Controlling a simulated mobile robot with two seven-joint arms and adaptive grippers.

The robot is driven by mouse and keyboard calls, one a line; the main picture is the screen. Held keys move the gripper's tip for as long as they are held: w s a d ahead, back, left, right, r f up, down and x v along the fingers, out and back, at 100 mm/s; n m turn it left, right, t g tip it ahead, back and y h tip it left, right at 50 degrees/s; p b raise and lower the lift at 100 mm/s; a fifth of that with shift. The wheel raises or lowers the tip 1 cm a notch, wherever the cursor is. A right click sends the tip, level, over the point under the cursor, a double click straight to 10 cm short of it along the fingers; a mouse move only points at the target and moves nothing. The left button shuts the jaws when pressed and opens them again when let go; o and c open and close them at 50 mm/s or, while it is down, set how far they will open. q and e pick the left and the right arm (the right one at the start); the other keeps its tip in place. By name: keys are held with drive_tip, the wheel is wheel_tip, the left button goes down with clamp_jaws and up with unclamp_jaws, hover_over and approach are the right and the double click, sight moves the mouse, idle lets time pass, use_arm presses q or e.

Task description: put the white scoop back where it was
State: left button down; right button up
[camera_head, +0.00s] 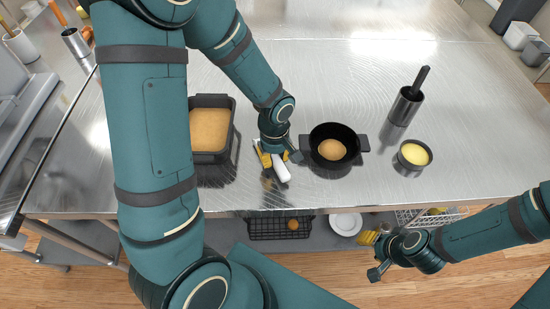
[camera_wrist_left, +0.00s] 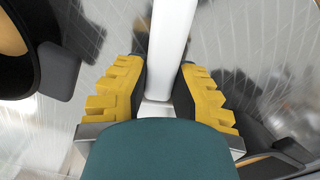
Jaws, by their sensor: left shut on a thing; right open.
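The white scoop (camera_head: 281,170) is at the front middle of the metal table, between a square pan and a black pot. My left gripper (camera_head: 268,158) is shut on it. In the left wrist view the scoop's white handle (camera_wrist_left: 172,45) runs between the yellow fingers of my left gripper (camera_wrist_left: 160,90). The scoop's far end is out of that view, and I cannot tell whether it touches the table. My right gripper (camera_head: 375,255) is open and empty, in front of the table's front edge at the lower right.
The square dark pan (camera_head: 233,130) with tan contents stands left of the scoop. The black pot (camera_head: 345,129) with some tan contents stands right. Further right are a small bowl of yellow stuff (camera_head: 413,155) and a metal cup with a black handle (camera_head: 403,108). The table's back is clear.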

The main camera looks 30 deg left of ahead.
sight(275, 156)
use_arm(q)
drive_tip(key=shift+f, duration=0.35)
drive_tip(key=shift+f, duration=0.15)
drive_tip(key=c, duration=0.9)
unclamp_jaws()
drive_tip(key=shift+r, duration=0.25)
wheel_tip(275, 156, up, 12)
drive_tip(key=shift+a+f+p, duration=0.1)
drive_tip(key=shift+p, duration=0.95)
